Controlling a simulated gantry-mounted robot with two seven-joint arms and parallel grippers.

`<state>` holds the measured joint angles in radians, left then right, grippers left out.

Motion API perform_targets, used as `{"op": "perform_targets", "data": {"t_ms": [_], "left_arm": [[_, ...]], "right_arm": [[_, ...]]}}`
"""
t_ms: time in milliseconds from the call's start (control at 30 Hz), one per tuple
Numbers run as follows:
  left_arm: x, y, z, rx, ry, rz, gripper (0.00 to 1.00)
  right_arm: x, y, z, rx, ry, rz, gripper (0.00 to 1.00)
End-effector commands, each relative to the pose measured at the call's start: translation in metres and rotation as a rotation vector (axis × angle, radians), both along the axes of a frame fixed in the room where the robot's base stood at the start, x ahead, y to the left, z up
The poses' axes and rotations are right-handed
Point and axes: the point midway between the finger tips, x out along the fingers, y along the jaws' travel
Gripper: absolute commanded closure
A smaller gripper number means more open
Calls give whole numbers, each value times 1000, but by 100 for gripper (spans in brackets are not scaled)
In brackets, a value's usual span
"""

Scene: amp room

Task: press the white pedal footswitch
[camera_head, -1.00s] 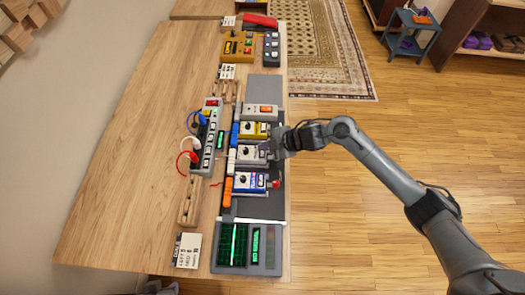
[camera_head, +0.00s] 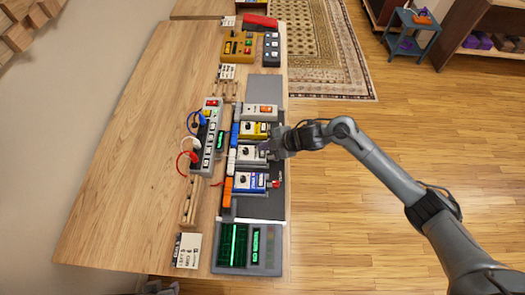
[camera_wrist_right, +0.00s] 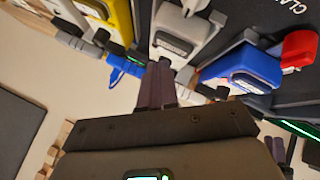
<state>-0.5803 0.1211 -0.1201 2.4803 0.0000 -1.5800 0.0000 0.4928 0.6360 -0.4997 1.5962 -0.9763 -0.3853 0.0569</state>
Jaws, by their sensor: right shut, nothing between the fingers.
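The white pedal (camera_head: 248,153) sits in the row on the dark board, between a yellow pedal (camera_head: 252,130) and a blue-and-white pedal (camera_head: 250,181). It also shows in the right wrist view as a pale grey-white box (camera_wrist_right: 184,28) with a footswitch plate at its near end. My right gripper (camera_head: 272,149) is over the right end of the white pedal. Its dark fingers (camera_wrist_right: 160,72) are shut and empty, by the pedal's footswitch end. I cannot tell whether they touch it. My left gripper is not in view.
A power strip (camera_head: 208,138) with plugs and cables stands left of the pedals. A red knob (camera_wrist_right: 299,48) sits beside the blue pedal. A unit with green displays (camera_head: 234,246) is at the near end. The table's left side (camera_head: 125,170) is clear.

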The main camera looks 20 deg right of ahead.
Motion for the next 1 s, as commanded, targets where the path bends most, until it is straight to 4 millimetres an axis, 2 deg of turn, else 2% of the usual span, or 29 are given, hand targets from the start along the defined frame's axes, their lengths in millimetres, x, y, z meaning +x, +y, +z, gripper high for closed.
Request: {"op": "perform_targets", "data": {"t_ms": [1000], "left_arm": [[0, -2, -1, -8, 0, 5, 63]], "right_arm": [[0, 0, -9, 0, 0, 0, 100]]}}
